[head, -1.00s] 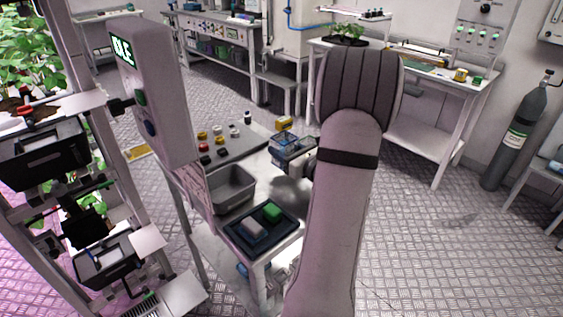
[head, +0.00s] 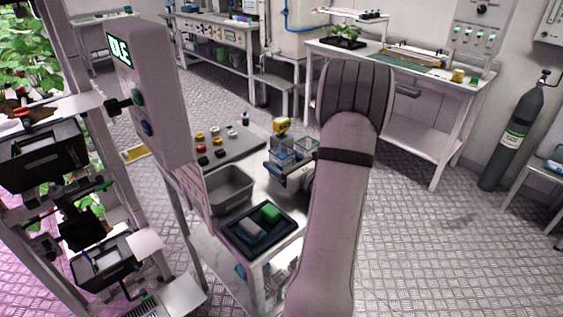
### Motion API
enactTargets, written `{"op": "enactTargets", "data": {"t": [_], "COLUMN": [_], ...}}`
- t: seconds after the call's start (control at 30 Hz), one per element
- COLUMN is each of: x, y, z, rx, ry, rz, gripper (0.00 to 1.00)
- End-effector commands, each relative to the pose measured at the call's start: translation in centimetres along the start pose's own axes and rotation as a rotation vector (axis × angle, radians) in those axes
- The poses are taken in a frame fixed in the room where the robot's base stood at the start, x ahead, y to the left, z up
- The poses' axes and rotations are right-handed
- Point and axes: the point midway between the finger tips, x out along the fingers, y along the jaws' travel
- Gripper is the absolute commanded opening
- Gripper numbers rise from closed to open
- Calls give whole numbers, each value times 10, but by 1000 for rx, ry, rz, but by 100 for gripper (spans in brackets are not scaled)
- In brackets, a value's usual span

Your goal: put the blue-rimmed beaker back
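A clear, blue-rimmed vessel (head: 282,159), which looks like the beaker, is at the back right of the small white bench. A second clear, bluish vessel shape (head: 306,147) shows just right of it, partly behind my arm. My arm covers the right side of the bench. Its wrist end reaches in from the right, and my gripper (head: 290,175) is at or just below the blue-rimmed vessel. The fingers are too small and too hidden to tell whether they hold it.
The bench carries a grey bin (head: 231,187), a dark blue tray (head: 240,236) with a green and a grey block, and a plate of coloured knobs (head: 228,145). A yellow item (head: 282,125) is behind the vessels. A display post (head: 150,95) and plant rack stand left.

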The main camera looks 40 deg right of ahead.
Motion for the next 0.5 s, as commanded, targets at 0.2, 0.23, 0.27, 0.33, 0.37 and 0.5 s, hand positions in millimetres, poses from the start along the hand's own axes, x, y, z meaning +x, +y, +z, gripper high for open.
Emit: {"op": "enactTargets", "data": {"t": [0.2,0.23,0.27,0.33,0.37,0.5], "x": [0,0,0,0,-3,-28], "y": [0,0,0,0,0,-1], "z": [0,1,2,5,3,2], "rx": [0,0,0,0,0,1], "ry": [0,0,0,0,0,1], "rz": [1,1,1,1,-1,-4], "gripper": [72,72,72,72,72,72]}}
